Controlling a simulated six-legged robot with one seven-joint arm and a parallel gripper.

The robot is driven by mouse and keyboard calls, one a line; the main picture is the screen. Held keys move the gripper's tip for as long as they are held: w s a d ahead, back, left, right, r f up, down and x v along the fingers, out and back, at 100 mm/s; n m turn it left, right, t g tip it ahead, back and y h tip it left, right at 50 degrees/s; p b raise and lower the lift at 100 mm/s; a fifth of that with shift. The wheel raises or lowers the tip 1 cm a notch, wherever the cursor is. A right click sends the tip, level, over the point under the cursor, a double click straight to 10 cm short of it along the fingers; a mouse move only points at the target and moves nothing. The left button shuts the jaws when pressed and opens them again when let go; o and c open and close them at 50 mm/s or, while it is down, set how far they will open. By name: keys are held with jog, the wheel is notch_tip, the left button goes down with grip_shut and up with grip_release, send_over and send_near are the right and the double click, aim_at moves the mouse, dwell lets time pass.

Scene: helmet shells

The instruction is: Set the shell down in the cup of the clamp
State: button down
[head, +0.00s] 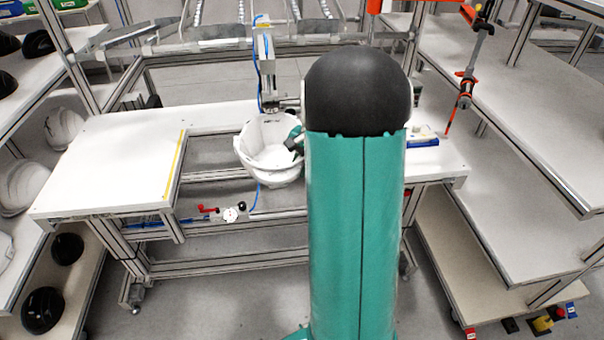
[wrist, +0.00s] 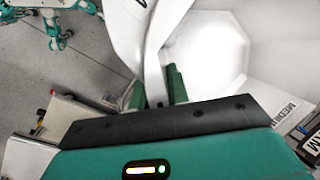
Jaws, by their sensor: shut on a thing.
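The white shell (head: 268,140) is in the middle of the head view, open side up, at the front of the workbench. My gripper (head: 296,143) is at its right rim. In the wrist view the shell (wrist: 210,50) fills the upper right, and its rim passes between the green fingers of my gripper (wrist: 158,88), which are shut on it. The clamp (head: 267,70) is a grey upright fixture with a blue hose, just behind the shell. Its cup cannot be made out; whether the shell touches it cannot be told.
The white workbench (head: 110,165) has free room left of the shell. A blue item (head: 423,142) lies on its right side. Shelves with white shells (head: 22,187) and black shells (head: 43,310) stand left. More shelves (head: 520,200) stand right. My arm hides the middle right.

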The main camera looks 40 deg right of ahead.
jog(key=w+d, duration=0.2)
jog(key=w, duration=0.1)
jog(key=w+d, duration=0.2)
jog(key=w, duration=0.1)
jog(key=w+d, duration=0.2)
jog(key=w, duration=0.1)
jog(key=shift+w, duration=0.1)
jog(key=shift+w+f, duration=0.15)
jog(key=shift+f, duration=1.65)
jog(key=c, duration=1.3)
grip_release()
jog(key=shift+o, duration=0.2)
jog(key=v, duration=1.4)
jog(key=shift+f, duration=0.1)
